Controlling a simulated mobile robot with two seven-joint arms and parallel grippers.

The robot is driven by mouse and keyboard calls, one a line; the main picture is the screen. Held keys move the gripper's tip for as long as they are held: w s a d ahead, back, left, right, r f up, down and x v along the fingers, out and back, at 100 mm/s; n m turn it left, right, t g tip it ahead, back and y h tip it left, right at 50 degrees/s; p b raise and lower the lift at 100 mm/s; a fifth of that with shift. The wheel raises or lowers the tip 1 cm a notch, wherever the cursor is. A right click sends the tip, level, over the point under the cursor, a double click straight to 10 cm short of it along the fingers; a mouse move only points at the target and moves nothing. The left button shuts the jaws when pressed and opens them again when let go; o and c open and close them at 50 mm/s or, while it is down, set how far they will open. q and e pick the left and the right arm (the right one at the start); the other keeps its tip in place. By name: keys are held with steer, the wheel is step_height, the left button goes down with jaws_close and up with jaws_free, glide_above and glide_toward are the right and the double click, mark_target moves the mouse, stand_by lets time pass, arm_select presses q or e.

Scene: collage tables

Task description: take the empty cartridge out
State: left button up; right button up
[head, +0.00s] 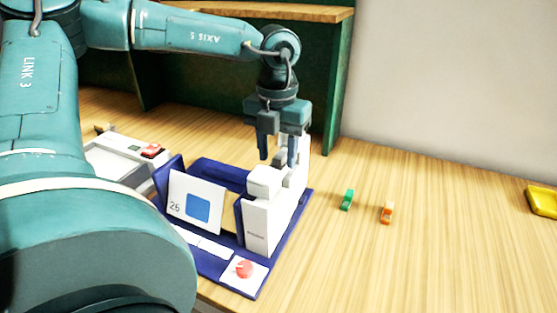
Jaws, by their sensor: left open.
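A device with a dark blue base (212,262) stands on the table, with a white housing (257,226) at its right side. A white panel (181,208) marked 26 with a blue square leans in it. A red knob (244,268) is at its front right corner. I cannot tell which part is the empty cartridge; it may be hidden in or behind the housing. A small green piece (347,199) and a small orange piece (387,212) lie to the right. My left gripper (278,160) is open, fingers down, over the back of the housing. My right gripper is out of view.
A white box with a red button (152,150) stands left of the device. A dark green shelf unit with a wooden top (250,11) is behind. A yellow tray (543,200) is at the far right. The table's right half is mostly clear.

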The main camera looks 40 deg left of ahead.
arm_select(q)
steer(key=shift+f, duration=0.1)
steer(key=shift+c, duration=0.2)
jaws_close()
